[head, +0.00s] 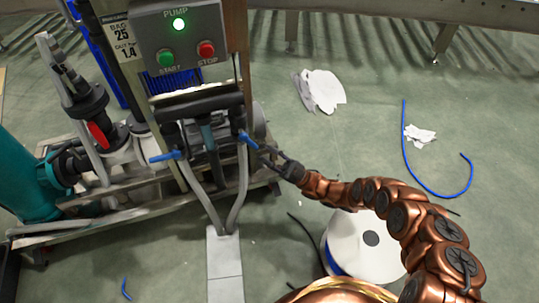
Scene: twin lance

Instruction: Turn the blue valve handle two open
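Two blue valve handles show on the pump unit in the head view. The left blue handle (165,156) points out to the left and slightly down. The right blue handle (247,140) slants down to the right. No label shows which one is number two. My gripper (267,156) is just right of the right handle, with its dark fingers pointing left toward it. The fingertips are very close to the handle's end; I cannot tell whether they touch it. The fingers are too small and dark to tell whether they are open or shut.
A pump control box (180,45) with a lit green lamp stands above the valves. Grey hoses (240,190) run down below them. A white spool (345,250) is on the floor beneath my arm. Paper scraps (322,90) and a blue hose (408,160) lie on the open floor at right.

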